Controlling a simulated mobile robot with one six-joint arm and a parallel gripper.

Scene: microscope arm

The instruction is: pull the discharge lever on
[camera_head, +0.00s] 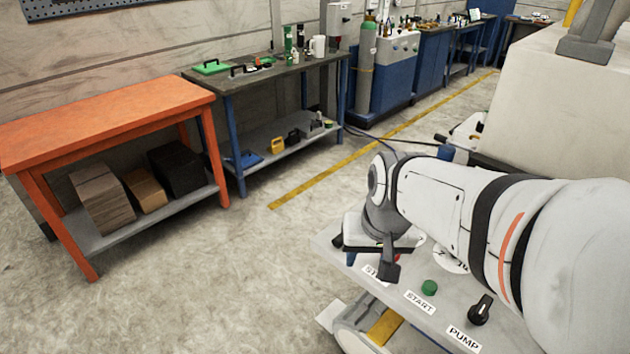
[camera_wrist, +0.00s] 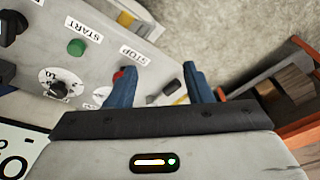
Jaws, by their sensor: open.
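My gripper (camera_wrist: 158,70) is open, with its two blue fingers apart over the edge of a grey control panel (camera_wrist: 105,20). A small dark piece (camera_wrist: 172,88) with yellow beside it shows low between the fingers. I cannot tell whether it is the discharge lever, and no label reading discharge is legible. The left finger partly covers a red button (camera_wrist: 118,75) near the STOP label (camera_wrist: 133,55). In the head view, my gripper (camera_head: 388,262) is above the panel's far left part, and my arm hides much of the panel.
The panel also carries a green START button (camera_head: 429,287), a black PUMP knob (camera_head: 480,308) and a round dial (camera_wrist: 60,85). An orange bench (camera_head: 105,110) and a grey workbench (camera_head: 270,75) stand to the left. The floor between them and the panel is clear.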

